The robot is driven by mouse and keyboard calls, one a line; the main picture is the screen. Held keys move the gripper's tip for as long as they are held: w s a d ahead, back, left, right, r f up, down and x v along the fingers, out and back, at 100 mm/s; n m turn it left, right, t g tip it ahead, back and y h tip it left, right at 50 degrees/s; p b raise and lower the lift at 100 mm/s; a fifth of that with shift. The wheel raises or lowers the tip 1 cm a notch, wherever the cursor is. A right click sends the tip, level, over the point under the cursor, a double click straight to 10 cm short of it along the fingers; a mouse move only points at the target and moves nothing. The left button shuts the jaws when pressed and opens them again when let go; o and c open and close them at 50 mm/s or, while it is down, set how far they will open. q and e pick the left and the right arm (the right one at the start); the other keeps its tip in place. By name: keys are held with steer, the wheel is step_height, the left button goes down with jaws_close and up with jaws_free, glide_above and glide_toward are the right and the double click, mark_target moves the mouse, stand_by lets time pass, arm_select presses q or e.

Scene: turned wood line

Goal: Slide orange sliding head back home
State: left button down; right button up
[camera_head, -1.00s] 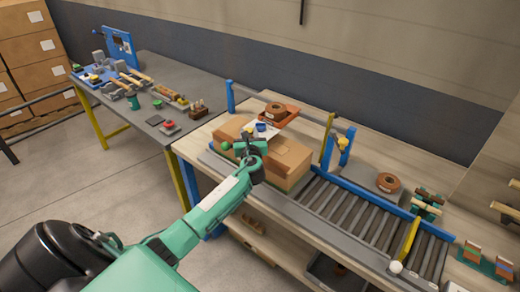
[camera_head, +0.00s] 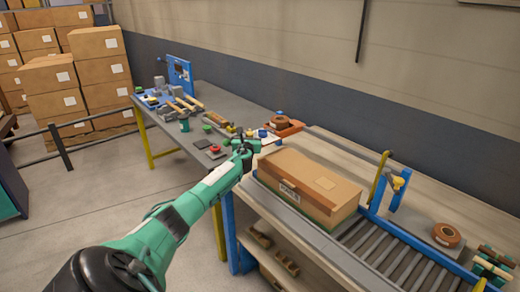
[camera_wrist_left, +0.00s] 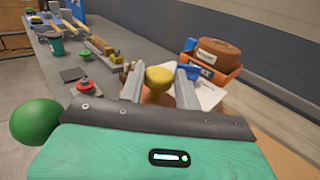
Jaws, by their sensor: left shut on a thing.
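The orange sliding head (camera_head: 283,127) carries a brown tape roll and sits at the left end of the packing table, past the carton's left end. In the left wrist view the head (camera_wrist_left: 228,75) stands just right of my fingers. My left gripper (camera_head: 251,145) is beside the head, on its near left side. In the left wrist view my left gripper (camera_wrist_left: 160,84) is shut on a yellow knob (camera_wrist_left: 158,76). The knob's join to the head is hidden by the fingers. My right gripper is out of view.
A closed carton (camera_head: 310,187) lies at the left end of the roller conveyor (camera_head: 385,250). A grey bench (camera_head: 215,97) with tools, a green cup (camera_head: 184,125) and a red button (camera_head: 215,149) stands to the left. A second tape roll (camera_head: 446,235) is at right.

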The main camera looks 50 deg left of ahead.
arm_select(q)
steer(key=a+b, duration=0.1)
steer(key=a, duration=0.2)
steer(key=shift+w+a+f, duration=0.1)
steer(key=shift+a, duration=0.2)
steer(key=shift+a+r, duration=0.1)
steer(key=shift+r, duration=0.2)
steer(key=c, duration=1.3)
jaws_free()
steer(key=o, duration=0.3)
steer(key=shift+a+f, duration=0.2)
steer(key=shift+d, duration=0.35)
steer(key=v, duration=1.3)
steer(key=shift+s, duration=0.35)
steer(key=shift+a, duration=0.1)
